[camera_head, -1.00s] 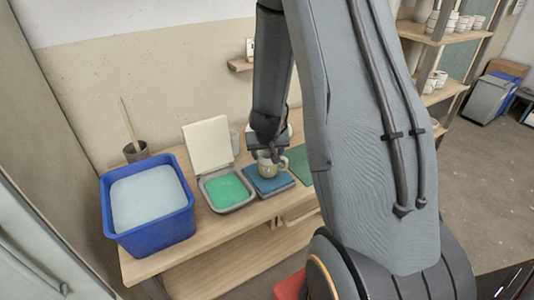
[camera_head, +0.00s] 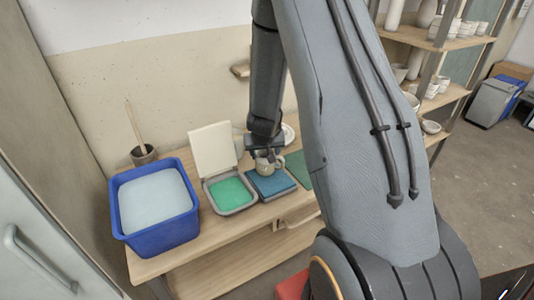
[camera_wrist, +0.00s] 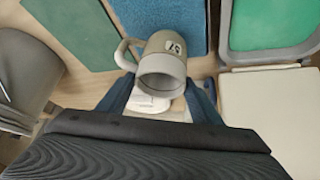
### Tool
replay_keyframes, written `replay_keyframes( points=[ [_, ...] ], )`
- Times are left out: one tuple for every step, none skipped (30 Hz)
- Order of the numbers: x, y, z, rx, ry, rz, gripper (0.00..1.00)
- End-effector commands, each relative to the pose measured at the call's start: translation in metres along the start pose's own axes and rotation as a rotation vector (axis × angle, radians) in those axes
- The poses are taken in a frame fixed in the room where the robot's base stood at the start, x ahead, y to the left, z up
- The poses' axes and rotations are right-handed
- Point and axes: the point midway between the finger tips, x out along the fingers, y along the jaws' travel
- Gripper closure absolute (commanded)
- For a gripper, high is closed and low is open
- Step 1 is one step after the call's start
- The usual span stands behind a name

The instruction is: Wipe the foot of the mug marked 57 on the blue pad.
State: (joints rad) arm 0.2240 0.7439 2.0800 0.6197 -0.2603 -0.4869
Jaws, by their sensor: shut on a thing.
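The grey-beige mug marked 57 (camera_wrist: 170,45) is between the blue fingers of my gripper (camera_wrist: 160,100) in the wrist view. Its mouth faces the wrist camera and its handle points left there. In the head view the mug (camera_head: 265,166) is at the back part of the blue pad (camera_head: 272,186), with my gripper (camera_head: 265,150) shut on it from above. The blue pad (camera_wrist: 192,12) lies beyond the mug in the wrist view. The mug's foot is hidden, and I cannot tell whether it touches the pad.
Left of the pad is a grey tray with a green inside (camera_head: 230,193) and a raised pale lid (camera_head: 212,150). Farther left stands a blue bucket of pale liquid (camera_head: 155,240). A green mat (camera_head: 299,166) lies right of the pad. A white round item (camera_head: 289,133) is behind.

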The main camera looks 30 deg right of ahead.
Motion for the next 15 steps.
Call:
replay_keyframes(
  points=[
    [0.000, 0.000, 0.000, 0.000, 0.000, 0.000, 0.88],
    [0.000, 0.000, 0.000, 0.000, 0.000, 0.000, 0.88],
    [0.000, 0.001, 0.001, 0.000, 0.000, 0.000, 0.88],
    [-0.001, 0.001, 0.003, 0.000, 0.000, 0.000, 0.88],
    [-0.001, 0.002, 0.004, 0.000, 0.000, 0.000, 0.88],
    [-0.002, 0.003, 0.007, 0.000, 0.000, 0.000, 0.88],
    [-0.003, 0.004, 0.009, 0.000, 0.000, 0.000, 0.88],
    [-0.004, 0.005, 0.011, 0.000, -0.001, 0.001, 0.88],
    [-0.005, 0.006, 0.013, -0.001, -0.001, 0.000, 0.88],
    [-0.006, 0.007, 0.015, 0.000, 0.000, 0.000, 0.88],
    [-0.007, 0.008, 0.016, 0.000, 0.000, 0.000, 0.88],
    [-0.009, 0.009, 0.019, -0.001, 0.000, 0.000, 0.88],
    [-0.009, 0.010, 0.021, -0.001, -0.001, 0.000, 0.88],
    [-0.010, 0.011, 0.022, 0.000, -0.001, 0.000, 0.88],
    [-0.012, 0.012, 0.025, 0.000, -0.001, 0.001, 0.88]
  ],
)
